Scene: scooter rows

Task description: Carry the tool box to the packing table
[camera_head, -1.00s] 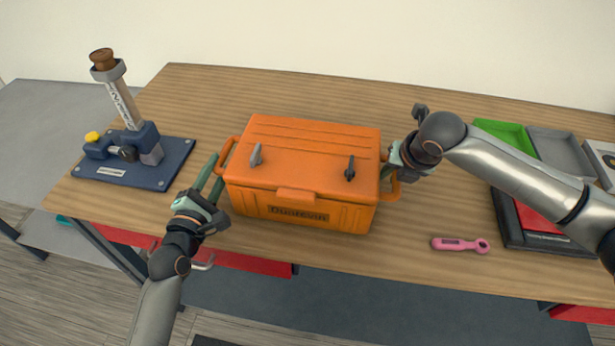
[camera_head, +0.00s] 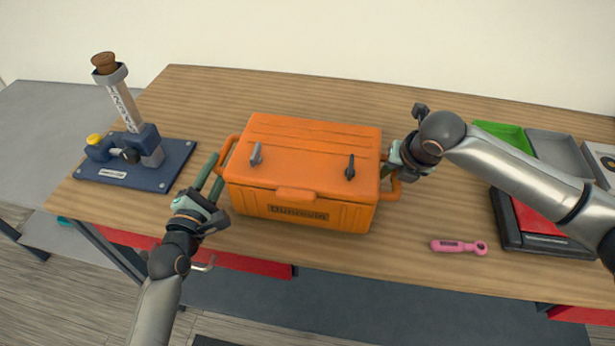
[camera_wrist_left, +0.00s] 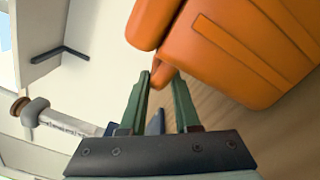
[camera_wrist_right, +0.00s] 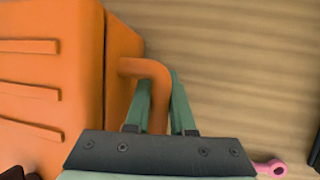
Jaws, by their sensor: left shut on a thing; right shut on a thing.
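The orange tool box (camera_head: 300,205) sits on the wooden table (camera_head: 330,262) with its lid closed and two grey latches on top. It has a loop handle at each end. My left gripper (camera_head: 212,172) is at the left handle (camera_head: 228,152). In the left wrist view its green fingers (camera_wrist_left: 163,90) close toward the handle's end beside the box (camera_wrist_left: 245,50). My right gripper (camera_head: 388,168) is shut on the right handle (camera_head: 396,188). The right wrist view shows that handle (camera_wrist_right: 152,72) between the green fingers (camera_wrist_right: 160,95).
A blue clamp stand (camera_head: 150,178) with an upright corked tube is at the table's left. A pink tool (camera_head: 458,246) lies right of the box. A black tray with red inside (camera_head: 515,232) and green and grey bins (camera_head: 560,150) are at the right. A grey bench (camera_head: 60,120) adjoins at left.

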